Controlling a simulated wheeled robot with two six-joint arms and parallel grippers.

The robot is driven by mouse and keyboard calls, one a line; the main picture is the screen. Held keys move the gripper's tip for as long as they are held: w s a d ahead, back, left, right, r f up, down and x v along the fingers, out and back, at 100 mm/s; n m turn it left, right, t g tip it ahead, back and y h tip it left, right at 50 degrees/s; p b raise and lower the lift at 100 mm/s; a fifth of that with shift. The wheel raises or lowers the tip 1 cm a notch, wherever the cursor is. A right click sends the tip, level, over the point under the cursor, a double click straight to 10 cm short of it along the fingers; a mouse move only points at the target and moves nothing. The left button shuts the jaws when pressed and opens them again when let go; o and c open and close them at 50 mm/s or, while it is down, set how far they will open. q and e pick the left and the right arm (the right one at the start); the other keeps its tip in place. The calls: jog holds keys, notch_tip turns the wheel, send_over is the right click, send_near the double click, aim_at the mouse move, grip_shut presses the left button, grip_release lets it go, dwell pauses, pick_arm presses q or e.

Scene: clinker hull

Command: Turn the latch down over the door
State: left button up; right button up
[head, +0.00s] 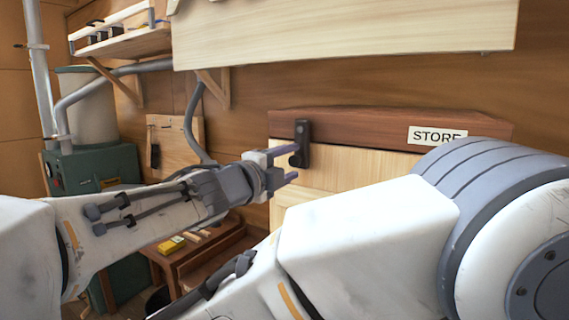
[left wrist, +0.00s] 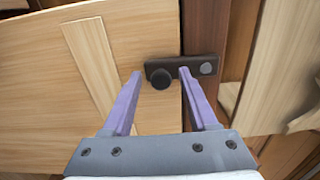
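The dark latch (head: 302,131) is on the reddish-brown header above the pale door (head: 345,168). It hangs straight down, its lower end in front of the door's top edge. In the left wrist view the latch (left wrist: 182,69) spans the seam from its round pivot on the header to a dark knob (left wrist: 160,84) over the door. My left gripper (head: 295,162) is open at the latch's lower end. Its two purple fingers lie on either side of the knob, with gaps showing; contact cannot be told. My right gripper is out of view.
A STORE label (head: 437,135) is on the header. A pale board (head: 345,35) overhangs above. At left are a shelf (head: 125,42), a green machine (head: 95,168) and a low wooden bench (head: 190,262) with small items. My other arm fills the lower right.

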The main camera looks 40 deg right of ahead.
pick_arm(q)
jog(key=shift+a, duration=0.1)
jog(key=shift+s+a+b, duration=0.1)
jog(key=shift+a+b, duration=0.2)
jog(key=shift+a, duration=0.05)
jog(key=b+v, duration=0.2)
jog(key=v, duration=0.7)
jog(key=shift+a+b, duration=0.25)
jog(key=shift+b, duration=0.1)
